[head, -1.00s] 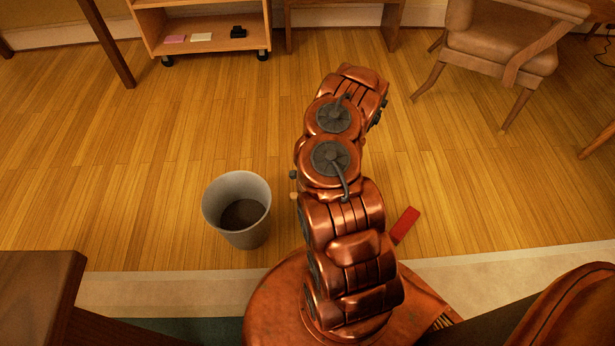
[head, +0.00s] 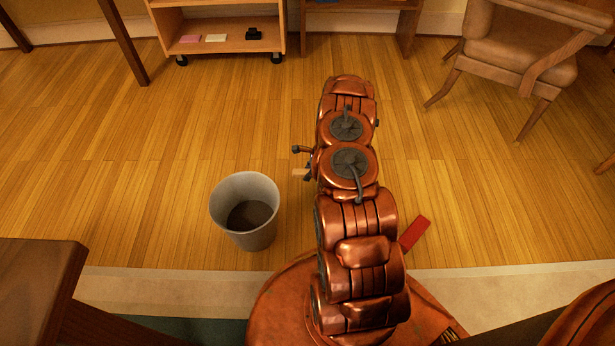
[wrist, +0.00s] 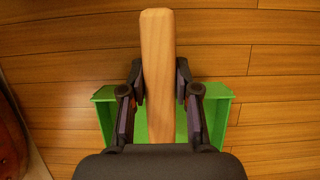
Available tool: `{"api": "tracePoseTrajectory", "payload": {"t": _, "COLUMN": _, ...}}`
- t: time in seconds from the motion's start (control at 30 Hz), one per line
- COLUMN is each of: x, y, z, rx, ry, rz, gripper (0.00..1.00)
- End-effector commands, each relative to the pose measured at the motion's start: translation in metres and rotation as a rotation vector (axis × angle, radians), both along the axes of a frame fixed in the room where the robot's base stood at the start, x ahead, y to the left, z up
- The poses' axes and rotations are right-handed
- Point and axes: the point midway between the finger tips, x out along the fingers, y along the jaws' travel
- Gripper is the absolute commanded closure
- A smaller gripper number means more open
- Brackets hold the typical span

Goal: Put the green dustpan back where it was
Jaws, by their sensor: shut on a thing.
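The green dustpan (wrist: 220,112) shows in the wrist view, with its pan behind my fingers and its wooden handle (wrist: 158,45) standing between them. My gripper (wrist: 160,85) is shut on that handle, one finger on each side. My palm hides the lower middle of the dustpan. In the head view my gripper (head: 301,150) only peeks out left of my arm, with a small pale piece, perhaps the handle, below it. My arm hides the green pan there. I cannot tell how high the pan is above the floor.
A grey bin (head: 245,210) stands on the wood floor left of my arm. A red flat thing (head: 413,232) lies right of it. A wheeled wooden shelf (head: 220,45) and a chair (head: 515,50) stand at the back. A dark desk corner (head: 40,280) is front left.

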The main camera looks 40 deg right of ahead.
Motion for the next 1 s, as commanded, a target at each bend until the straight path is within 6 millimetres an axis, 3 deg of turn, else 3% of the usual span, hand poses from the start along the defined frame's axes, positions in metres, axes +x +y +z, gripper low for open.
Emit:
{"api": "tracePoseTrajectory", "payload": {"t": 0.3, "x": 0.011, "y": -0.004, "z": -0.001, "rx": 0.003, "ry": 0.001, "rz": 0.000, "gripper": 1.00}}
{"api": "tracePoseTrajectory", "payload": {"t": 0.57, "x": 0.010, "y": -0.004, "z": -0.035, "rx": 0.003, "ry": 0.001, "rz": 0.000, "gripper": 1.00}}
{"api": "tracePoseTrajectory", "payload": {"t": 0.9, "x": 0.010, "y": -0.004, "z": -0.036, "rx": 0.002, "ry": 0.000, "rz": -0.001, "gripper": 1.00}}
{"api": "tracePoseTrajectory", "payload": {"t": 0.93, "x": 0.010, "y": -0.004, "z": -0.037, "rx": 0.003, "ry": 0.001, "rz": 0.000, "gripper": 0.68}}
{"api": "tracePoseTrajectory", "payload": {"t": 1.0, "x": 0.010, "y": -0.004, "z": -0.036, "rx": 0.003, "ry": 0.001, "rz": 0.000, "gripper": 0.61}}
